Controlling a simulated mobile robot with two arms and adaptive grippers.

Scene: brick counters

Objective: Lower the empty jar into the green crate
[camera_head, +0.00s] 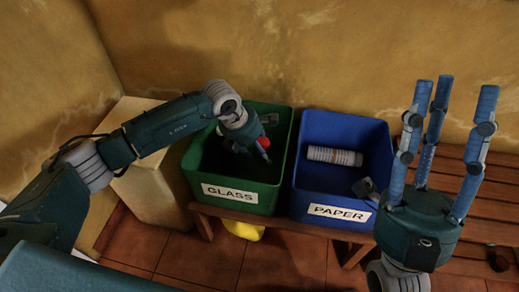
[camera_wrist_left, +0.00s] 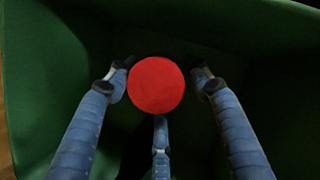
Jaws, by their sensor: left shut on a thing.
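The green crate (camera_head: 282,160), labelled GLASS, stands on a wooden bench in the head view. My left gripper (camera_head: 258,143) reaches down over it. In the left wrist view its three fingers are closed around the jar (camera_wrist_left: 157,86), seen from above as a round red lid. The green crate walls (camera_wrist_left: 55,70) surround the jar there. In the head view only a bit of red shows beside the fingers, and the jar's body is hidden. I cannot tell whether it touches the crate floor. My right gripper (camera_head: 443,95) points up, fingers spread, empty, at the right.
A blue crate (camera_head: 345,125), labelled PAPER, stands right of the green one, holding a whitish ribbed roll (camera_head: 334,156) and a dark grey item (camera_head: 366,190). A cream block (camera_head: 150,190) stands to the left. A yellow thing (camera_head: 243,230) shows under the bench (camera_head: 470,180). A wall is behind.

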